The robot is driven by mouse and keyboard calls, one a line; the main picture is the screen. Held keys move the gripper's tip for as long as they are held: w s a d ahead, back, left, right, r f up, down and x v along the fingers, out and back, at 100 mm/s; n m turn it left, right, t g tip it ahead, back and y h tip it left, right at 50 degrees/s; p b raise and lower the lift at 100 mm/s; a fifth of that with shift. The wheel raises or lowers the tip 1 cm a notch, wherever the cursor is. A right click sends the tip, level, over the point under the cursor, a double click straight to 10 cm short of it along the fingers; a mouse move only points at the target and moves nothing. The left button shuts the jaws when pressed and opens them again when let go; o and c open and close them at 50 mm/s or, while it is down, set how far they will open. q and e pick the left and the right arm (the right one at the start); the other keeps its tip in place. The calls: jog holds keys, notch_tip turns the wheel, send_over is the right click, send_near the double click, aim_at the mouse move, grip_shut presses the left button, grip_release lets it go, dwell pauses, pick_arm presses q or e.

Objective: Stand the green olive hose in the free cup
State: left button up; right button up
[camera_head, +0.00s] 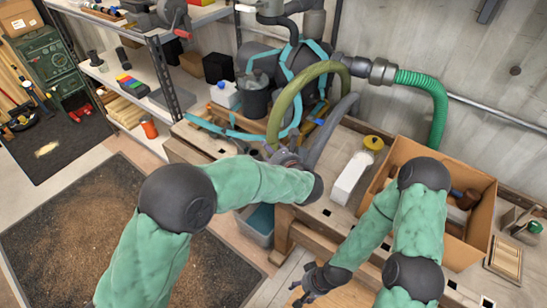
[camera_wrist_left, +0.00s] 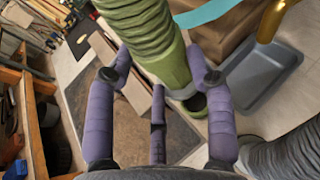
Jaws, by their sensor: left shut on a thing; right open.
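The green olive hose (camera_head: 285,98) arches up above the bench in the head view. Its ribbed end with a smooth green cuff (camera_wrist_left: 172,68) fills the top middle of the left wrist view. My left gripper (camera_head: 284,156) is shut on that end, with purple fingers on both sides of the cuff; a dark opening shows at its tip. My right gripper (camera_head: 312,284) is open and empty, low at the front of the bench. A dark grey cup-like container (camera_head: 256,102) stands behind the hose; I cannot tell whether it is the free cup.
A grey hose (camera_head: 338,125) curves close beside the olive one. A bright green hose (camera_head: 440,105) hangs from a wall pipe. A white bottle with a yellow cap (camera_head: 350,178) and a cardboard box (camera_head: 482,215) are to the right. A grey bin (camera_head: 255,229) stands below the bench.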

pick_arm(q)
jog(key=shift+d+f, duration=0.1)
jog(key=shift+d, duration=0.1)
notch_tip(320, 180, down, 7)
jog(key=b, duration=0.5)
dwell(0.4)
dwell(0.5)
jog(key=shift+f+b, duration=1.05)
jog(key=shift+f, duration=0.3)
dwell(1.7)
jog(key=o, duration=1.4)
jog(key=shift+s, duration=0.1)
